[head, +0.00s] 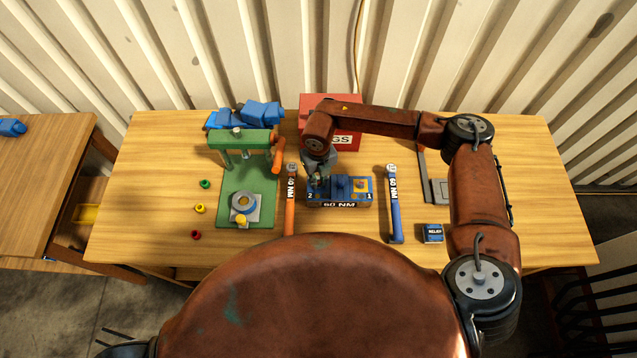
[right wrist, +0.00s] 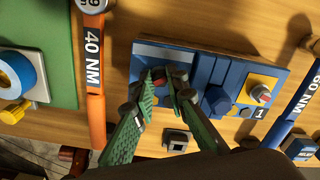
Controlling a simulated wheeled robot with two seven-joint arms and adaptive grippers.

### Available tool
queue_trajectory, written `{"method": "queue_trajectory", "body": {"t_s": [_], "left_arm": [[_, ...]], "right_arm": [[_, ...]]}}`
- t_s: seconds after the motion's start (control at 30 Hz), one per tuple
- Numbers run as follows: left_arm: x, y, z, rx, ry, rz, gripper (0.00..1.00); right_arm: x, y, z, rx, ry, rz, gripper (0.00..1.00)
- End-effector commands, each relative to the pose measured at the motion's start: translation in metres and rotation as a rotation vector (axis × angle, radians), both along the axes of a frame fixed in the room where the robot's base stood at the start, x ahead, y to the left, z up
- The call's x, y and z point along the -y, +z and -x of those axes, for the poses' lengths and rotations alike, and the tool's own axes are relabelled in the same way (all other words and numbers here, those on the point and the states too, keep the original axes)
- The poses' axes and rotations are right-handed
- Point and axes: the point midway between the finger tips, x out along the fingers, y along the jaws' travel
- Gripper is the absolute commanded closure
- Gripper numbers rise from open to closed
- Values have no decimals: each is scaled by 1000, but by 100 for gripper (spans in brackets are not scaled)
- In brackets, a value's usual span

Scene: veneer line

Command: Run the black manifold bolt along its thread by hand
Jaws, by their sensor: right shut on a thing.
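The blue manifold block (head: 340,190) lies mid-table, with a "60 NM" label on its front and the numbers 2 and 1 at its left and right ends. It also fills the middle of the right wrist view (right wrist: 205,72). My right gripper (head: 318,182) reaches down over the block's end marked 2. In the right wrist view its green-padded fingers (right wrist: 160,82) are shut on a small bolt head (right wrist: 158,74), mostly hidden between the tips. This appears to be the manifold bolt; its dark and reddish colour is hard to read. A second bolt (right wrist: 262,93) sits at end 1. My left gripper is out of view.
An orange 40 NM wrench (head: 291,200) lies left of the block, a blue 60 NM wrench (head: 394,205) right of it. A green press (head: 243,180) stands left; a red box (head: 320,108) is behind. A small blue box (head: 432,233) lies front right.

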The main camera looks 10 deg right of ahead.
Motion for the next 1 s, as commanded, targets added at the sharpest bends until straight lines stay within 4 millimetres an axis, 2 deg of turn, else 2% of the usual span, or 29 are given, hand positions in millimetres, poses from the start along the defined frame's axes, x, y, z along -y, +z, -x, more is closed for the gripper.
{"method": "queue_trajectory", "body": {"t_s": [0.03,0.1,1.0], "left_arm": [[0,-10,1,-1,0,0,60],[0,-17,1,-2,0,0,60],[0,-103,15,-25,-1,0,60]], "right_arm": [[-1,-3,-2,3,43,-3,100],[-1,-3,-1,2,109,-3,100],[-1,-3,0,3,964,-1,100]]}}
